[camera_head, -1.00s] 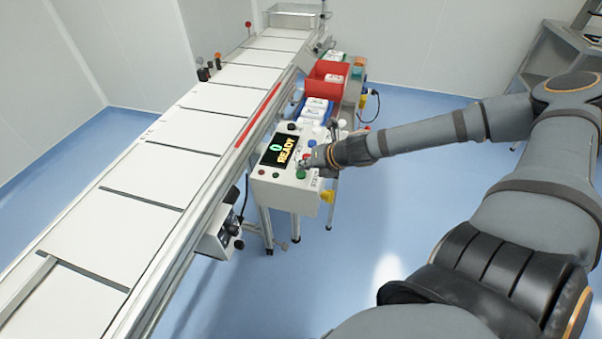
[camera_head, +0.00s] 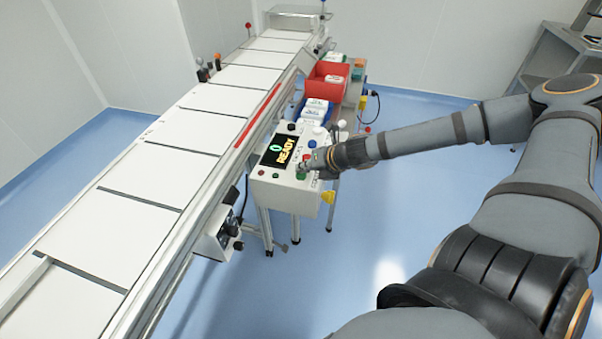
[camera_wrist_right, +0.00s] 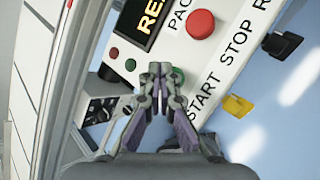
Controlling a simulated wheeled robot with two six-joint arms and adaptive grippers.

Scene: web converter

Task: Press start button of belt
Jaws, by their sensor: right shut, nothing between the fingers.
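The belt's control box (camera_head: 271,188) is white, with a black display (camera_head: 280,151) reading "0 READY". The green start button (camera_wrist_right: 179,74) shows in the right wrist view beside the "START" lettering, partly hidden by my fingers. In the head view it appears as a green spot (camera_head: 301,176). My right gripper (camera_wrist_right: 160,70) is shut and empty, with its fingertips over the panel right at the green button's left edge. I cannot tell whether they touch it. A large red button (camera_wrist_right: 200,24) is next to it, by "STOP". My left gripper is not in view.
The white slatted conveyor belt (camera_head: 118,220) runs along the left of the box. Small red (camera_wrist_right: 114,53) and green (camera_wrist_right: 130,64) lamps sit on the panel. A red bin (camera_head: 326,84) stands behind.

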